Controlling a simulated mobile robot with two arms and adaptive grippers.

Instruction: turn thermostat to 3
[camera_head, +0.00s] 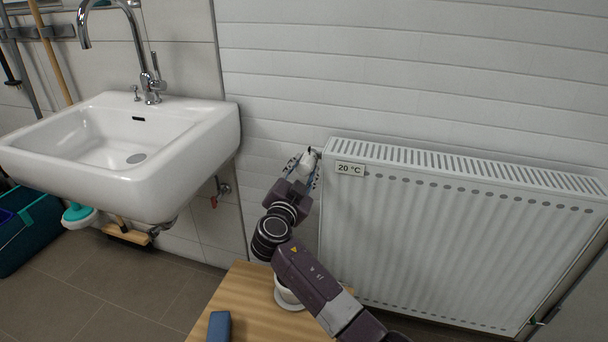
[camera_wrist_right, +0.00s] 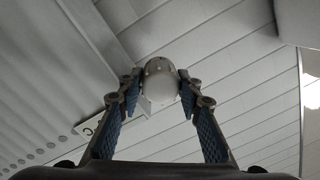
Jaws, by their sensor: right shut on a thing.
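The thermostat knob is a small white rounded cap at the upper left end of the radiator (camera_head: 450,235); the thermostat (camera_head: 309,157) shows in the head view just above my right gripper. In the right wrist view the thermostat (camera_wrist_right: 160,88) sits between the blue-padded fingers. My right gripper (camera_head: 304,172) is shut on it, and its fingertips (camera_wrist_right: 158,92) touch both sides. The numbers on the knob are too small to read. A "20 °C" label (camera_head: 350,169) is on the radiator's top left corner. My left gripper is not in view.
A wooden table (camera_head: 240,300) stands below my right arm, with a blue block (camera_head: 219,326) and a white cup (camera_head: 288,291) partly behind the arm. A white sink (camera_head: 180,150) is on the left wall. A teal bin (camera_head: 28,235) stands on the floor at far left.

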